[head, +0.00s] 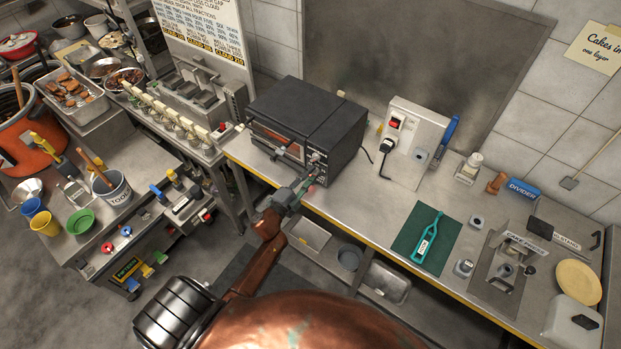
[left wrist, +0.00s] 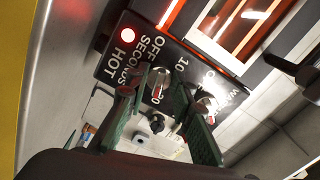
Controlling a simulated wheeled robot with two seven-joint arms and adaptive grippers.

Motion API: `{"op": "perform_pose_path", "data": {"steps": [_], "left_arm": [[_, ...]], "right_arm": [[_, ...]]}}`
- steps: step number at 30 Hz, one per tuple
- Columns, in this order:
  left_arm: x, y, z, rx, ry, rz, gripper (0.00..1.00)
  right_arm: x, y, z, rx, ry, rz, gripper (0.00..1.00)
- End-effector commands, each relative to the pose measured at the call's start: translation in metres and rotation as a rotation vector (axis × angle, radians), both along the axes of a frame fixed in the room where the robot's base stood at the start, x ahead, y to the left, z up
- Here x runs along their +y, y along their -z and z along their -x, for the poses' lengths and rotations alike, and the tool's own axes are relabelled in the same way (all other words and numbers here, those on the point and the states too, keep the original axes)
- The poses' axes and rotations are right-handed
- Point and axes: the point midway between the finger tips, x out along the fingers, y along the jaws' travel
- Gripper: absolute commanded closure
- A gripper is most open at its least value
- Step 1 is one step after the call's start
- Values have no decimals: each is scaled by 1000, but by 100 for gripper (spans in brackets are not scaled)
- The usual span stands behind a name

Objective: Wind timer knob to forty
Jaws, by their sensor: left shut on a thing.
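The timer knob (left wrist: 159,84) is a small metallic knob on the dark front panel of the black oven (head: 305,120). In the left wrist view the panel bears printed words such as SECONDS, OFF and HOT, and numbers around the knob. My left gripper (head: 306,184) is at the right end of the oven front. In the left wrist view its green fingers (left wrist: 164,83) are closed about the timer knob, one on each side. The fingers hide part of the dial, and I cannot tell what setting the knob points to. My right gripper is not in view.
A second knob (left wrist: 206,103) sits close by on the panel, beside one finger. A red lamp (left wrist: 127,35) glows on the panel. A switch box (head: 412,140) with a plugged black cord stands right of the oven. A green mat (head: 405,240) lies on the counter.

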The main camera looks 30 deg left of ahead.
Motion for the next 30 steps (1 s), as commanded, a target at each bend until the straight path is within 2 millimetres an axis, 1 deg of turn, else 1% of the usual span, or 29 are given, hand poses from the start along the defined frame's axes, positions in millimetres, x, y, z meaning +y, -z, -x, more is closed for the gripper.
{"op": "perform_pose_path", "data": {"steps": [1,12,18,24,30], "left_arm": [[-1,3,0,-3,2,-46,100],[-2,2,0,-31,4,-391,100],[-2,1,0,-42,4,-546,100],[-2,0,0,-50,4,-658,100],[-2,-1,0,-56,5,-723,100]], "right_arm": [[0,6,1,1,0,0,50],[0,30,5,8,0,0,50],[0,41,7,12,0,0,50],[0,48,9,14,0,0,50],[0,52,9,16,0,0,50]]}}
